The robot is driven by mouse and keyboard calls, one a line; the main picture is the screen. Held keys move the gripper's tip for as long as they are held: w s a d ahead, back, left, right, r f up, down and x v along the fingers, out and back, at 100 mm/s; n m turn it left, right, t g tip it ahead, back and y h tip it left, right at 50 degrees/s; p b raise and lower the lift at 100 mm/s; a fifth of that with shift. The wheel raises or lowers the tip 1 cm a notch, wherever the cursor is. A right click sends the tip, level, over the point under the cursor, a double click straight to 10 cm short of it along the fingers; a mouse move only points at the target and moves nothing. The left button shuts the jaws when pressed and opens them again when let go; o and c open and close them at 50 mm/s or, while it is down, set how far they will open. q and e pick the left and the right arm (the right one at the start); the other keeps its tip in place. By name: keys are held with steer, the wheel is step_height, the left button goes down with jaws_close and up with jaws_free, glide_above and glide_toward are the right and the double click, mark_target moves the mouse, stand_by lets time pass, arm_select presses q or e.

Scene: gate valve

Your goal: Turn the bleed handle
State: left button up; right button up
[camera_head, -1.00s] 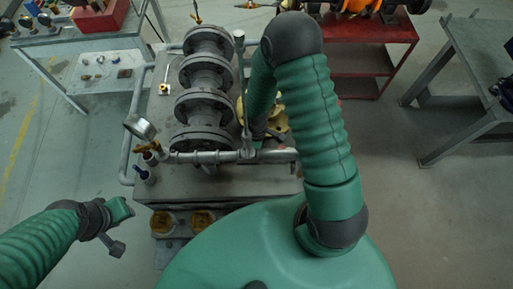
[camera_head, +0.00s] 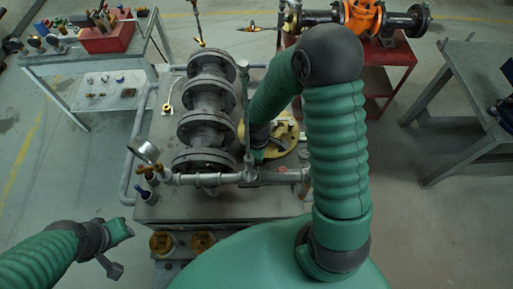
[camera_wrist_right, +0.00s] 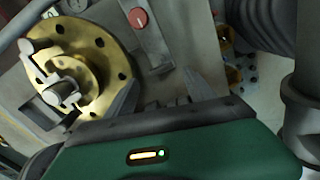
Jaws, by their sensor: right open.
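A brass flange (camera_wrist_right: 100,62) with a grey handle-like fitting (camera_wrist_right: 62,92) fills the left of the right wrist view. In the head view the yellow flange (camera_head: 291,138) is partly covered by my right arm. I cannot tell which fitting is the bleed handle; small orange-brown handles (camera_head: 143,170) also sit by the gauge. My right gripper (camera_wrist_right: 163,98) is open and empty, its fingertips apart from the grey fitting, which lies to their left. In the head view it is mostly hidden. My left gripper (camera_head: 116,250) hangs at the lower left, away from the fixture; its jaws are unclear.
A grey pipe (camera_head: 215,179) with a gauge (camera_head: 146,151) crosses the front of the fixture. Dark flanged pipework (camera_head: 207,105) stands left of my right arm. A red knob (camera_wrist_right: 138,18) is near the brass flange.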

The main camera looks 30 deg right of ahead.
step_height(320, 180, up, 9)
steer(key=shift+p, duration=0.45)
